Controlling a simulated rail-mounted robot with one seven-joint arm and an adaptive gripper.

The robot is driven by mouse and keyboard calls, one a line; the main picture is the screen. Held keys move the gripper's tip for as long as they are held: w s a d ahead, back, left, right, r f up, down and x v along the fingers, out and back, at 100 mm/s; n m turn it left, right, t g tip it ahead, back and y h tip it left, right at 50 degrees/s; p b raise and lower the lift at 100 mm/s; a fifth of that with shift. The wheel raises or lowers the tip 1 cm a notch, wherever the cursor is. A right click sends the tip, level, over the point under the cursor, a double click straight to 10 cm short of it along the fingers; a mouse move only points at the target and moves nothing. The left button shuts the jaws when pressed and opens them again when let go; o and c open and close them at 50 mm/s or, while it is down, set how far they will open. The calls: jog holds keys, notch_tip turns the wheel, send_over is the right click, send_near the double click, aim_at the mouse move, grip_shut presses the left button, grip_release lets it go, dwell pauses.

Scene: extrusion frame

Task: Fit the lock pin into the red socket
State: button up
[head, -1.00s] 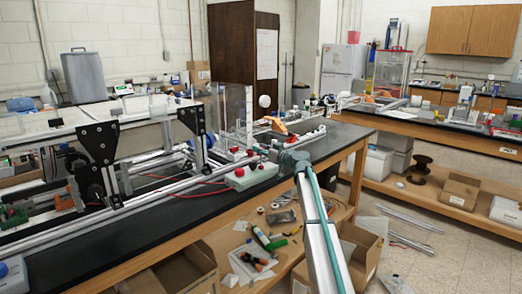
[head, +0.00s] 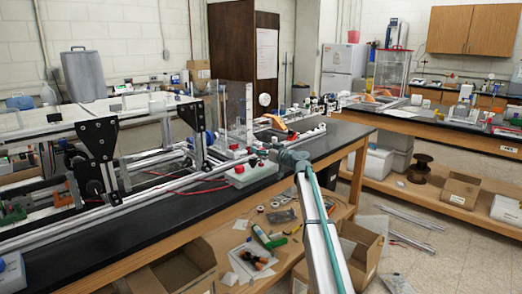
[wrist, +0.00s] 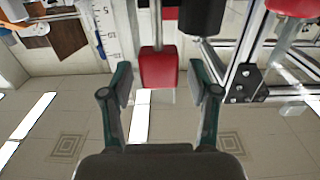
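In the wrist view a red block (wrist: 159,70) hangs on the end of a thin metal rod (wrist: 157,25). I cannot tell whether this block belongs to the lock pin or is the red socket. My gripper (wrist: 160,88) is open, with one finger on each side of the block in the picture. A gap shows between the block and each finger, and I see no contact. In the head view my arm reaches the bench's near edge; the fingers are not distinguishable there. Small red parts stand on the rails beyond it, too small to tell apart.
A black cylinder (wrist: 203,15) hangs close to the right of the red block. A metal extrusion with a black bracket (wrist: 243,82) stands farther right, and a ruled scale (wrist: 107,30) is at left. In the head view a pale switch box (head: 250,174) sits on the black bench (head: 130,238).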

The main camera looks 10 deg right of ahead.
jog(key=v, duration=1.2)
dwell(0.4)
jog(key=s+a+f+m+g+h, duration=0.15)
jog(key=s+f, duration=0.25)
jog(key=f, duration=0.5)
jog(key=s+f+m+g+h+p, duration=0.1)
jog(key=s+f+m+g, duration=0.2)
jog(key=f, duration=0.5)
jog(key=s+a+f+m+g+h, duration=0.15)
jog(key=s+f, duration=0.25)
jog(key=f, duration=0.5)
jog(key=s+a+f+m+g+h+p, duration=0.25)
jog(key=s+f+g, duration=0.35)
jog(key=s+f, duration=1.4)
jog(key=s+f+g+h+p, duration=0.1)
jog(key=s+f+g, duration=0.1)
jog(key=s+f, duration=0.5)
jog(key=s+f+g+h+p, duration=0.15)
jog(key=s+f, duration=0.25)
jog(key=s, duration=0.7)
jog(key=s+f+g+p, duration=0.1)
jog(key=s+g+p, duration=0.1)
jog(key=s, duration=1.1)
jog(key=s+a+f+n+g+h+p, duration=0.1)
jog(key=s+g, duration=0.3)
jog(key=s, duration=1)
jog(key=shift+s+a+f+h+p, duration=0.2)
jog(key=shift+a+f+h+p, duration=0.1)
jog(key=shift+f+p, duration=0.1)
